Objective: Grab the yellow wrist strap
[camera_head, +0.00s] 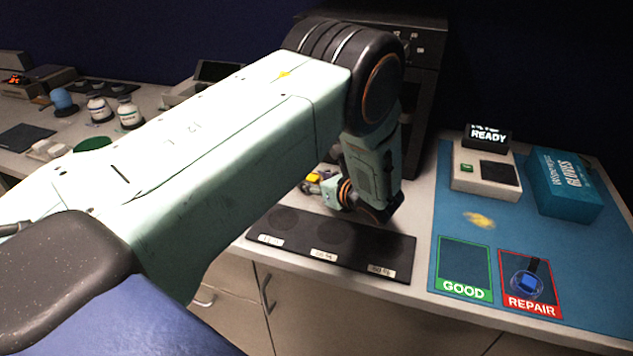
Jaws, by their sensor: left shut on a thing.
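My left arm reaches across the view from the left. Its gripper (322,186) hangs low over the grey counter, just behind the black tray, and is partly hidden by my own arm. It is shut on a small yellow thing, which appears to be the yellow wrist strap (314,177); little of it shows, and I cannot tell whether it touches the counter. A blue wrist strap (528,283) with a dark band lies in the red REPAIR square (544,309). My right gripper is not in view.
The black tray (285,248) has round recesses and labels. The blue mat (450,180) carries an empty green GOOD square (463,262), a tester reading READY (487,136), a glove box (563,186) and a blurred yellow mark (479,220). A dark cabinet stands behind. Bottles (129,113) stand left.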

